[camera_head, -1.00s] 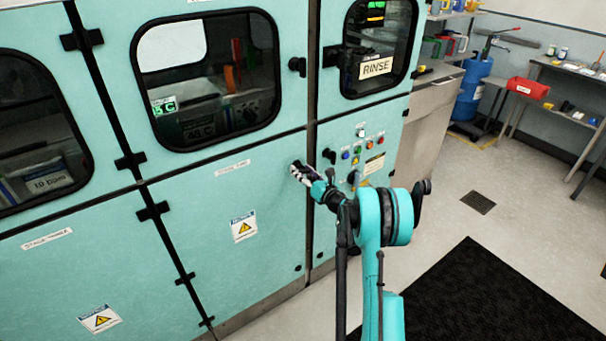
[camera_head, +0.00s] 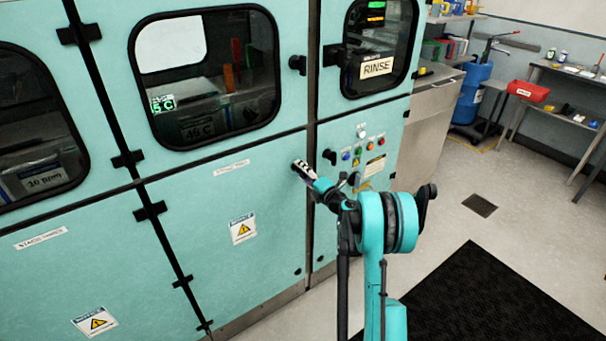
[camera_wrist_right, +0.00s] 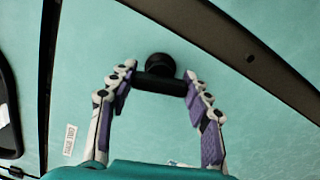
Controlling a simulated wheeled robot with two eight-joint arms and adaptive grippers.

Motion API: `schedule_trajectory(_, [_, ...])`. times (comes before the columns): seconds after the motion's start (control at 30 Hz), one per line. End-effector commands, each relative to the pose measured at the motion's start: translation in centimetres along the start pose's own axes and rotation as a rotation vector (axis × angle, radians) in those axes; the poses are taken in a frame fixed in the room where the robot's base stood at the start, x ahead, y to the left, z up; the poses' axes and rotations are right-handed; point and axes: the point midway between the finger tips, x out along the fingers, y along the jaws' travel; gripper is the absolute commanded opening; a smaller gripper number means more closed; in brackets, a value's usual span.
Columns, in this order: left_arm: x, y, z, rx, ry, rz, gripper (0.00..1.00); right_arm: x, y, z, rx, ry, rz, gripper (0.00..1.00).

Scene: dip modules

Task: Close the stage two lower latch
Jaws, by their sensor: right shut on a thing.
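The stage two lower latch is a black round knob with a short crossbar (camera_wrist_right: 160,84), seen in the right wrist view on the teal panel. My right gripper (camera_wrist_right: 160,80) has one finger at each end of the crossbar and is shut on it. In the head view my right gripper (camera_head: 303,170) is at the upper right corner of the stage two lower door (camera_head: 215,215), and its fingers mostly hide the latch. My left gripper is not in view.
An upper black latch (camera_head: 297,65) sits beside the window above. A control panel with coloured buttons (camera_head: 369,142) is just right of my gripper. A black mat (camera_head: 475,300) lies on the floor at right, with open floor around it.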

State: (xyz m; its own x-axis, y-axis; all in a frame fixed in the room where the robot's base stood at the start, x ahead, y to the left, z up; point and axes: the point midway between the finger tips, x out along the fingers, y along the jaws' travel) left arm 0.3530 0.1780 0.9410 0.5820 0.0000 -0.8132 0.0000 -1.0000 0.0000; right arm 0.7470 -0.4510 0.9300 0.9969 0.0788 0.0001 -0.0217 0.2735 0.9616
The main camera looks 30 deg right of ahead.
Motion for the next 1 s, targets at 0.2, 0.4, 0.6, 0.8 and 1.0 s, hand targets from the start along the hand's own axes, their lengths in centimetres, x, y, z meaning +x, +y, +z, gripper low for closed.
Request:
schedule_trajectory(0.2, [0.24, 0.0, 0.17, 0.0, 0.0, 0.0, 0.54, 0.05, 0.0, 0.1, 0.151, -0.002, 0.0, 0.2])
schedule_trajectory(0.4, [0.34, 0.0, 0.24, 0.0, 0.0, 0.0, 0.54, 0.05, 0.02, 0.11, 0.24, -0.002, 0.001, 0.2])
schedule_trajectory(0.6, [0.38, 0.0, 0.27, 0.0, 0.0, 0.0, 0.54, 0.04, 0.03, 0.12, 0.285, -0.002, 0.001, 0.2])
schedule_trajectory(0.8, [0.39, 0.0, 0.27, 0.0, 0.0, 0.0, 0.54, 0.04, 0.04, 0.12, 0.296, -0.003, 0.001, 0.2])
schedule_trajectory(1.0, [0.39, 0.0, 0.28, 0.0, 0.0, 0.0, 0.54, 0.04, 0.04, 0.12, 0.296, -0.003, 0.001, 0.2])
